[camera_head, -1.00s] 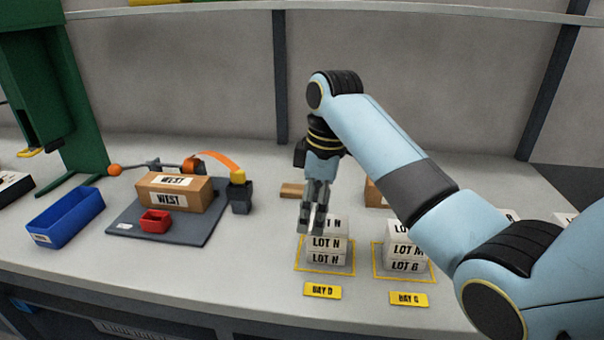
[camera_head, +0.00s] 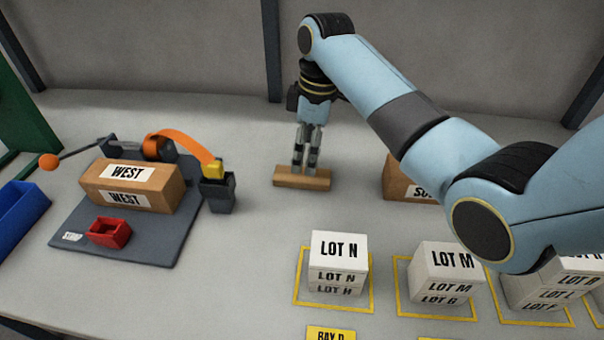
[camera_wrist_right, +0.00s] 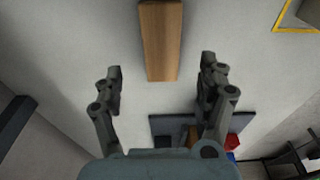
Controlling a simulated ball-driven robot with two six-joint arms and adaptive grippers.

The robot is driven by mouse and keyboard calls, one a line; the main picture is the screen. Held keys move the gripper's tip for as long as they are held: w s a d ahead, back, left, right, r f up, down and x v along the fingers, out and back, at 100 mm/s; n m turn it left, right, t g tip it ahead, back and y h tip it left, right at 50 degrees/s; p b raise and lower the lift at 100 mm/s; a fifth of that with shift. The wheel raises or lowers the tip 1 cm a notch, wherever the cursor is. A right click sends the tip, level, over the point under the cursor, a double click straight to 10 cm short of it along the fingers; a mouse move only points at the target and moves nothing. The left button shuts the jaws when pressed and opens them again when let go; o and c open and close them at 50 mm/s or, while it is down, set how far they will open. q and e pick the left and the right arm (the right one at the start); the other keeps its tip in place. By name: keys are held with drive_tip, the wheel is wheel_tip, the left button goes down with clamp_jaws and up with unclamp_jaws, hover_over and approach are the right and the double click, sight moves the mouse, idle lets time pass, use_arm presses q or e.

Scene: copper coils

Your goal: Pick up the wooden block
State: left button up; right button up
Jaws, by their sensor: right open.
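The wooden block (camera_head: 301,180) is a plain brown bar lying flat on the grey table, in the middle of the head view. In the right wrist view the wooden block (camera_wrist_right: 160,40) lies beyond the fingertips, roughly centred between the two fingers, with its far end cut off by the frame. My right gripper (camera_head: 306,168) points down and overlaps the block's far side in the head view. In the right wrist view my right gripper (camera_wrist_right: 162,75) is open with nothing between its fingers. My left gripper is not in view.
White stacks labelled LOT N (camera_head: 338,262) and LOT M (camera_head: 445,270) stand in front.

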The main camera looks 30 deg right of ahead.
sight(302, 174)
drive_tip(key=f, duration=0.6)
drive_tip(key=shift+w+a, duration=0.2)
drive_tip(key=shift+a, duration=0.15)
drive_tip(key=shift+c, duration=0.4)
drive_tip(key=c, duration=1.2)
